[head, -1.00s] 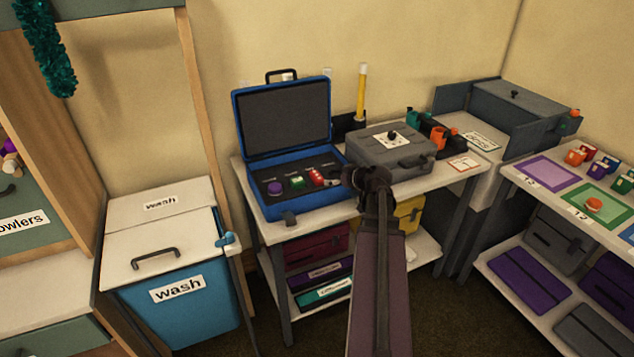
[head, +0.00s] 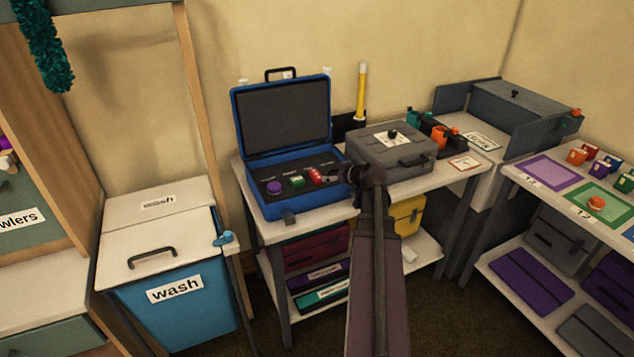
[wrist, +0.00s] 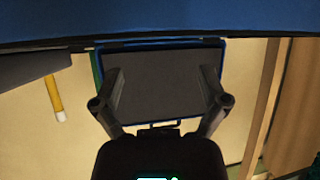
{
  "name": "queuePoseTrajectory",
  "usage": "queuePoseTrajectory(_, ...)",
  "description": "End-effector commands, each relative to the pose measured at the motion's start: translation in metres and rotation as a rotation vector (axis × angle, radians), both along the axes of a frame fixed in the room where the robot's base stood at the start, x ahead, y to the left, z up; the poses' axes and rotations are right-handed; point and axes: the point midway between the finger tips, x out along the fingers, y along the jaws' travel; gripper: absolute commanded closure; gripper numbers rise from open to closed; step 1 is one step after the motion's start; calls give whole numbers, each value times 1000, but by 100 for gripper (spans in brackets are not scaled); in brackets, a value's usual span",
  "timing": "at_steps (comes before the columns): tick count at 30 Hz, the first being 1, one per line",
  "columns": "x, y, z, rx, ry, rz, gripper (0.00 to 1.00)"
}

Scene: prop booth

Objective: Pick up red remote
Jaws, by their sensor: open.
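The red remote (head: 315,176) appears as a small red object with pale marks, in the open blue case (head: 283,210) on the table. It sits right of a green item and a purple item in the dark insert. The remote does not show there.
A closed grey case (head: 385,158) stands right of the blue case, and a yellow stick (head: 361,90) stands upright behind. The blue lid (head: 325,82) rises at the back. A wash bin (head: 178,305) is at left, and a shelf with coloured mats (head: 550,171) at right.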

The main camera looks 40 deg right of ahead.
Motion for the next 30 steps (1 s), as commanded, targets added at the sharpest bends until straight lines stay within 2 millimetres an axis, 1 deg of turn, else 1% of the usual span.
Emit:
queuePoseTrajectory(1,9,-2,-8,0,0,1,6)
queuePoseTrajectory(3,18,-2,-13,0,-1,0,6)
queuePoseTrajectory(6,29,-2,-18,0,0,1,6)
queuePoseTrajectory(9,35,-2,-21,-1,1,0,6)
queuePoseTrajectory(13,38,-1,-21,0,0,0,6)
queuePoseTrajectory(23,39,-1,-21,0,0,0,6)
queuePoseTrajectory(26,42,-1,-24,0,0,0,6)
queuePoseTrajectory(30,52,-1,-32,0,0,1,6)
